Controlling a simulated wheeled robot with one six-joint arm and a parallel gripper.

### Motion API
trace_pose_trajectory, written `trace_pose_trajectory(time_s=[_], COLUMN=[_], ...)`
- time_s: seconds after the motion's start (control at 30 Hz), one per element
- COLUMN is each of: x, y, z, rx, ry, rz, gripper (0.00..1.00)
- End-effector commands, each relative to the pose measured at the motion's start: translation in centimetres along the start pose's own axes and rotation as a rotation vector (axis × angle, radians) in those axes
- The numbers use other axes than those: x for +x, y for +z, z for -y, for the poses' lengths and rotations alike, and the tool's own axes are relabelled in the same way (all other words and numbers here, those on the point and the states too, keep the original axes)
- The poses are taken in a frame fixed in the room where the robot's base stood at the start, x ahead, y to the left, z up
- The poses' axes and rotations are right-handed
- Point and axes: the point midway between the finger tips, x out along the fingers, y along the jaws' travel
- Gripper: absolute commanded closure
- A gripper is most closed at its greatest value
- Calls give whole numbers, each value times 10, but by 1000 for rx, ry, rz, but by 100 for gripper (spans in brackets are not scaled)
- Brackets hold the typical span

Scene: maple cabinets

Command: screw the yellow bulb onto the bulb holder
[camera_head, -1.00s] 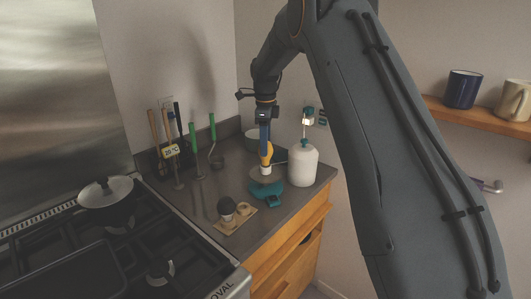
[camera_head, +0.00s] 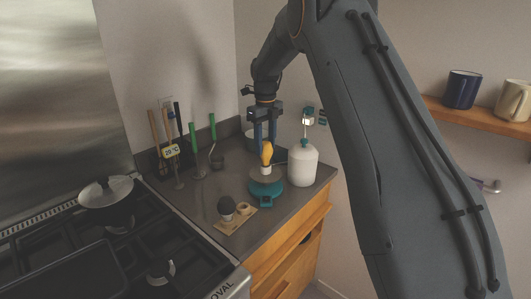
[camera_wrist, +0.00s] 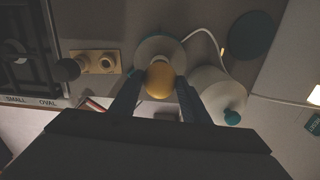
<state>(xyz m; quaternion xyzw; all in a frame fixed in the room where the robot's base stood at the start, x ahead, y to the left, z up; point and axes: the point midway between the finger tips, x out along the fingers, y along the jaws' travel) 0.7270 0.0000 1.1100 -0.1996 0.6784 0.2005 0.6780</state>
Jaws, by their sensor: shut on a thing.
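The yellow bulb (camera_head: 266,153) is upright with its pale base down, over a grey disc on a teal round base. My gripper (camera_head: 266,150) points down with a finger on each side of the bulb, shut on it. In the wrist view the bulb (camera_wrist: 159,82) shows between the fingertips (camera_wrist: 158,88). Whether its base touches the disc is unclear. The bulb holder (camera_head: 240,219), a beige plate with two sockets, lies nearer the stove. One socket carries a dark bulb (camera_head: 226,206); the other appears empty. The holder (camera_wrist: 96,63) also shows in the wrist view.
The teal base (camera_head: 266,198) stands under my gripper. A white bottle with a teal cap (camera_head: 303,166) stands close on the right. Utensils (camera_head: 193,150) line the back wall.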

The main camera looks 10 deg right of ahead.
Motion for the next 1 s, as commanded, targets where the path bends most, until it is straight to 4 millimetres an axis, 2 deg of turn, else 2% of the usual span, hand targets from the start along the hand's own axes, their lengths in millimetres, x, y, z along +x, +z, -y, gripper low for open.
trace_pose_trajectory(time_s=[0.13, 0.43, 0.47, 0.57, 0.87, 1.0], x=[-3, -3, -3, -2, -2, -12], y=[1, 1, 1, 1, 0, 2], z=[1, 1, 1, 1, 0, 1], rx=[94, 105, 105, 104, 103, 103], ry=[-2, -2, -2, -2, -1, -3], rz=[4, 4, 4, 3, 2, 5], gripper=[76, 76, 54, 38, 36, 36])
